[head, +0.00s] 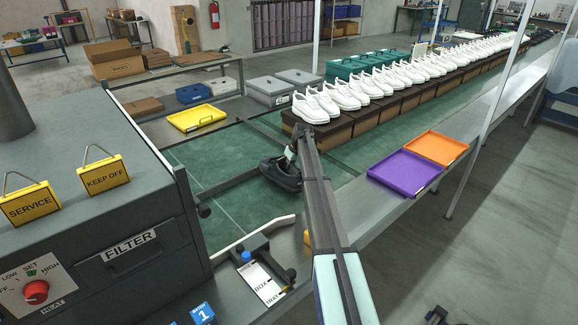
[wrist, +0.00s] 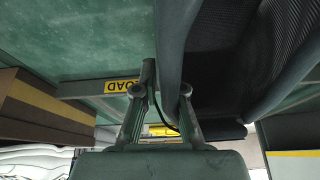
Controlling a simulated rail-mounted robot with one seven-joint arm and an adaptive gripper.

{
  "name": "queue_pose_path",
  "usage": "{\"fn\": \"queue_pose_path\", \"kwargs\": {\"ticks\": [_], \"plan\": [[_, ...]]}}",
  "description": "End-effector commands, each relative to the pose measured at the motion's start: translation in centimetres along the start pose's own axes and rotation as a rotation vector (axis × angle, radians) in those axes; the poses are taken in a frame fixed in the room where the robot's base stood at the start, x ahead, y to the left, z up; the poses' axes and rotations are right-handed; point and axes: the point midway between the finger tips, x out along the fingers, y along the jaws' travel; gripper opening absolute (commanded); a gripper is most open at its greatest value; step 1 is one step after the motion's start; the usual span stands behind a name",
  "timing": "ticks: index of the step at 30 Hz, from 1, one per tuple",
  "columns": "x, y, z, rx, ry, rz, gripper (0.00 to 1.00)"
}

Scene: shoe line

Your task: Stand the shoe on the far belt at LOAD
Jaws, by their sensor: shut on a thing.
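A dark, nearly black shoe (head: 280,174) hangs from my gripper (head: 291,156) over the green belt (head: 232,148) in the head view. In the wrist view the same shoe (wrist: 225,65) fills the upper right, and its dark edge passes between the fingers of my gripper (wrist: 166,92). The gripper is shut on this edge. A yellow LOAD label (wrist: 122,87) on a grey rail shows just left of the fingers in the wrist view, with green belt surface beyond. I cannot tell how high the shoe is above the belt. My arm hides part of it in the head view.
A row of white shoes (head: 343,95) on brown boxes (head: 366,116) runs behind my arm toward the upper right. A yellow tray (head: 197,118) lies at the belt's left. Purple (head: 405,174) and orange (head: 431,148) trays lie right. A filter machine (head: 128,245) stands near left.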

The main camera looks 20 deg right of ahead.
Motion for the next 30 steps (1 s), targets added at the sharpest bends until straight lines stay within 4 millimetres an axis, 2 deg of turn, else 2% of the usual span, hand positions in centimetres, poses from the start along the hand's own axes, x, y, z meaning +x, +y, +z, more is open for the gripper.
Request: {"fn": "queue_pose_path", "kwargs": {"ticks": [5,6,7,20,23,30], "plan": [[0.5,0.0,0.2,0.000,0.001,0.000,0.00],[0.4,0.0,0.2,0.000,0.000,0.000,0.23],[0.4,0.0,0.1,0.000,0.000,0.000,0.34],[-0.2,0.0,-0.1,0.000,0.001,0.000,0.34],[-1.0,0.0,-0.1,0.000,0.002,0.001,0.34],[-5.3,0.0,0.0,0.000,0.003,0.002,0.34]]}}
